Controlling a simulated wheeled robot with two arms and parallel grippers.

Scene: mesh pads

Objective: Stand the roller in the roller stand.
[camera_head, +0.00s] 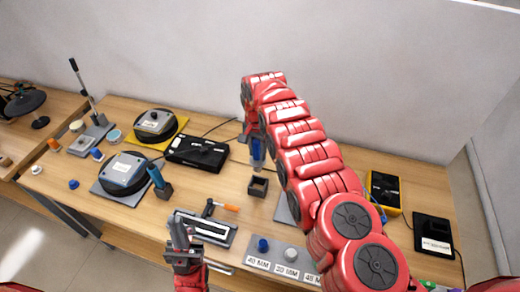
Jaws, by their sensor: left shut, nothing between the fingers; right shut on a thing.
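My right arm reaches over the table from the right. Its gripper (256,138) is shut on a blue upright thing, which I take for the roller (258,153); the gripper and arm hide its upper part. A small dark open-topped box, which looks like the roller stand (258,188), sits on the table just below the roller in the picture. The roller's lower end shows close above the box's rear edge; I cannot tell the gap in depth. My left gripper (181,235) is shut and empty at the table's front edge, before a dark labelled tray.
The dark tray (213,233) and an orange-handled hammer (222,205) lie left of the stand. A blue tool (155,176) stands in a dark holder further left. A labelled block (285,262) with knobs is in front. A black box (196,152) lies behind left.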

